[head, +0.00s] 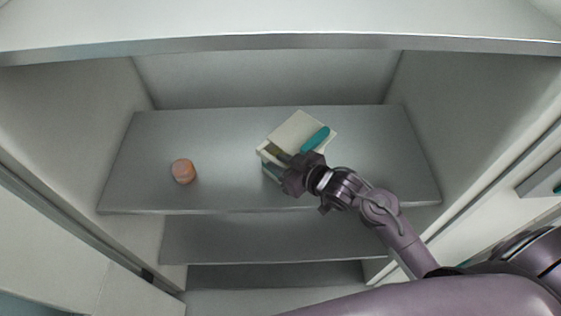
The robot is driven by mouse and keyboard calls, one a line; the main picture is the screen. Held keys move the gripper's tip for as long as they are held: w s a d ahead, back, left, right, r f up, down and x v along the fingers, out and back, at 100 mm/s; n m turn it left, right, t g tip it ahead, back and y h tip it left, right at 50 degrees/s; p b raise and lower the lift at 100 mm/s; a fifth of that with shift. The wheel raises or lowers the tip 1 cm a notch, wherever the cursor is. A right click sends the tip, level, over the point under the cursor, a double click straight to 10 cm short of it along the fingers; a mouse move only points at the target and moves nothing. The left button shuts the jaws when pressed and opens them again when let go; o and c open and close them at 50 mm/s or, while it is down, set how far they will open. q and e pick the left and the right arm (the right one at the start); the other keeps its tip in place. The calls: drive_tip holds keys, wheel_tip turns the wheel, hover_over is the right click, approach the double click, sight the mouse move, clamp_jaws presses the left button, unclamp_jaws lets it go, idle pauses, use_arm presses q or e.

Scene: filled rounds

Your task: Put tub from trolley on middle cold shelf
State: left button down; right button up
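The tub (293,130), a white box-like container with a teal patch on top and teal on its near side, is at the middle shelf (225,140), right of its centre. I cannot tell whether it rests on the shelf or is just above it. My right gripper (280,160) is at the tub's near side, with a finger against or over its near edge. The gripper's body hides part of the tub, and whether the fingers are closed on it is unclear. My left gripper is out of view.
An orange-brown round jar (183,171) stands on the same shelf at the left. A shelf edge (280,42) runs above, and a lower shelf (270,240) lies below. Cabinet walls close both sides. The shelf is free between jar and tub and at the far right.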

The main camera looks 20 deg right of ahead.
drive_tip(key=shift+o, duration=0.9)
drive_tip(key=shift+r, duration=0.1)
drive_tip(key=shift+r, duration=0.15)
drive_tip(key=b+v, duration=0.1)
drive_tip(key=v, duration=1.1)
drive_tip(key=shift+b, duration=0.35)
